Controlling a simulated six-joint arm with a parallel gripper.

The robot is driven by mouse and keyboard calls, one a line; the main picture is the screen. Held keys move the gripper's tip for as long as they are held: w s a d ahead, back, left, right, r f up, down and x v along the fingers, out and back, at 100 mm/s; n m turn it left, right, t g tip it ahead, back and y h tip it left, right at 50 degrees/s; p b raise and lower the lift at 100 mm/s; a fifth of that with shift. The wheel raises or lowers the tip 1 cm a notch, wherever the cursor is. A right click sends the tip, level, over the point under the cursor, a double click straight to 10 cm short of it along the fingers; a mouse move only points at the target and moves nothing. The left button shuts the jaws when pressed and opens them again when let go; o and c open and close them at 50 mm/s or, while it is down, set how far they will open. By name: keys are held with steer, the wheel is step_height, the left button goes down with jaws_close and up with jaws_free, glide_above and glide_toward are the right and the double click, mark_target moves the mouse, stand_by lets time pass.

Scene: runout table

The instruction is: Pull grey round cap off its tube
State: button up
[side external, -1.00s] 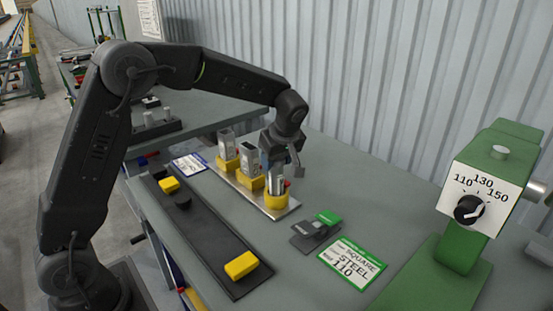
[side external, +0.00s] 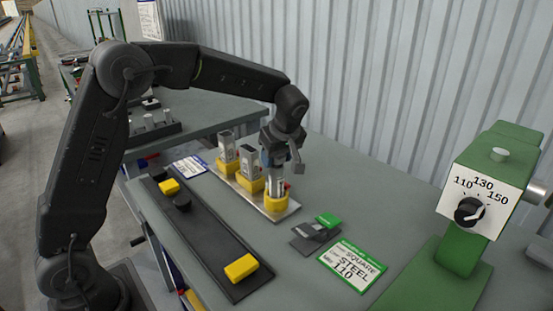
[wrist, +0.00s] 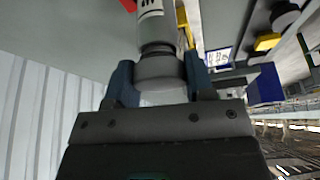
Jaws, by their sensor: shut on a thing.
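The grey round cap (wrist: 160,74) sits between the two blue fingertips of my gripper (wrist: 160,82) in the wrist view. My gripper is shut on it. The round tube (wrist: 156,28) lies in line with the cap, with a darker band between them; I cannot tell whether the two still touch. In the side view my gripper (side external: 274,158) is above the round metal tube (side external: 276,186), which stands upright in the nearest yellow holder (side external: 277,202). The cap is hidden there by the fingers.
Two square tubes (side external: 250,162) stand in yellow holders on the same metal plate (side external: 222,182). A dark rail (side external: 205,237) with yellow and black caps lies to the left. Grey and green caps (side external: 328,219), a label card (side external: 352,266) and a green dial machine (side external: 470,212) are to the right.

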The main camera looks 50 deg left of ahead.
steer(key=shift+r, duration=1.8)
steer(key=shift+s, duration=0.1)
stand_by(0.5)
